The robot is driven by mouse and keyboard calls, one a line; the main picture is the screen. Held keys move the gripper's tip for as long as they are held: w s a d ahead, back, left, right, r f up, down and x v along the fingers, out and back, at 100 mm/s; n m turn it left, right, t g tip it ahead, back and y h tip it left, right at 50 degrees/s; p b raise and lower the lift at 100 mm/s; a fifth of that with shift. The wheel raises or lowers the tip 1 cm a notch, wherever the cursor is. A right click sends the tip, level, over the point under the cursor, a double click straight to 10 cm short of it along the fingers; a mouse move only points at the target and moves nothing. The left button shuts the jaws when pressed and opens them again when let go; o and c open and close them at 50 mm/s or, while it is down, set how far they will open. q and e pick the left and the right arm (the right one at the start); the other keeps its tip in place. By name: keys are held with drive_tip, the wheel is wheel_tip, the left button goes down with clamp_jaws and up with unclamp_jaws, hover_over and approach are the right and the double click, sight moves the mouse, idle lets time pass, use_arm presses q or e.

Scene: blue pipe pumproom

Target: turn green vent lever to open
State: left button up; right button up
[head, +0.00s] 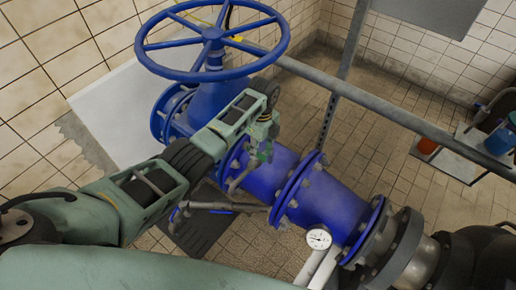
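My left gripper (265,128) reaches in from the left and stands over the blue pipe (328,206), just right of the big blue handwheel's valve body. A small green part, which looks like the vent lever (264,152), shows right below the gripper at a small fitting on top of the pipe. The gripper covers part of this fitting. The gripper and the green part are too small and overlapped to tell whether the fingers are open, shut or touching the lever. My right gripper is not in view.
A large blue handwheel (212,36) stands close behind my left gripper. A grey rail (365,103) runs across behind the pipe. A round gauge (318,238) and a thin side pipe with a blue handle (222,208) sit in front. A shelf with a blue container (499,141) is at right.

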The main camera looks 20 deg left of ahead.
use_arm(q)
drive_tip(key=shift+c, duration=0.4)
clamp_jaws()
drive_tip(key=shift+n, duration=0.3)
drive_tip(key=n+p, duration=0.1)
drive_tip(key=n, duration=0.2)
drive_tip(key=shift+w+r+p, duration=0.1)
drive_tip(key=shift+p, duration=0.2)
drive_tip(key=n+p, duration=0.1)
drive_tip(key=n, duration=0.3)
drive_tip(key=shift+w, duration=0.15)
drive_tip(key=n+p, duration=0.1)
drive_tip(key=n, duration=0.4)
drive_tip(key=shift+w+a+n, duration=0.1)
drive_tip(key=shift+n, duration=0.3)
drive_tip(key=n, duration=0.4)
drive_tip(key=shift+a+n, duration=0.1)
drive_tip(key=shift+n, duration=0.2)
